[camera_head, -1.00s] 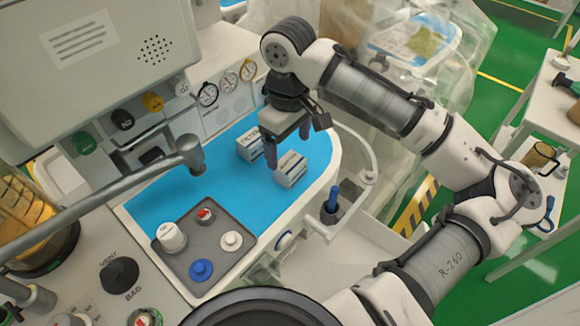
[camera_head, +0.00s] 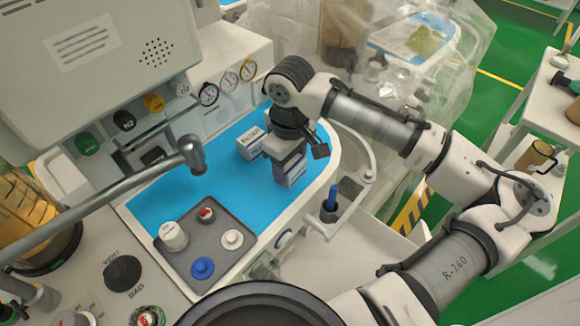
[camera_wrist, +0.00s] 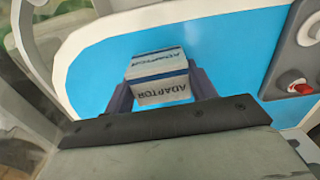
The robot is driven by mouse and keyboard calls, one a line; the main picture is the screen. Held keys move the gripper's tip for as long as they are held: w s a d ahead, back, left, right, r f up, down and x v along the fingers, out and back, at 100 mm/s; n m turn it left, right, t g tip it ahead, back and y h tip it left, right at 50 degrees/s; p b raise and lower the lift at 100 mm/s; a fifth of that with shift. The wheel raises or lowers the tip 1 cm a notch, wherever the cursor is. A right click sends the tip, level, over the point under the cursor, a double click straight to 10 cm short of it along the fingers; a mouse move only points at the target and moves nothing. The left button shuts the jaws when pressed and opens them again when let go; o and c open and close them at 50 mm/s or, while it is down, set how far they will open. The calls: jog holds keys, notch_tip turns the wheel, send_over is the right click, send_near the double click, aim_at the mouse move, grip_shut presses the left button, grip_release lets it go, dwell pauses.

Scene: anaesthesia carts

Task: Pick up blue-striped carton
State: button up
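The blue-striped carton (camera_head: 293,172) is a small white box with dark blue bands, standing on the blue mat. In the wrist view the carton (camera_wrist: 160,68) shows the word ADAPTOR on two faces. My gripper (camera_head: 280,170) is lowered over it, pointing down. In the wrist view the fingers of my gripper (camera_wrist: 163,92) lie on either side of the carton, very close to its sides. I cannot tell whether they press on it. In the head view my gripper hides part of the carton.
A second white carton (camera_head: 250,143) stands close behind my gripper to the left. A grey tray (camera_head: 222,260) with a white bottle and several caps or knobs lies at the front left. A grey pipe arm (camera_head: 110,195) crosses the left side. The blue mat (camera_head: 225,190) is clear between.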

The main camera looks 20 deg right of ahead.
jog(key=c, duration=0.3)
jog(key=shift+r, duration=0.1)
notch_tip(320, 180, up, 20)
jog(key=shift+b, duration=0.4)
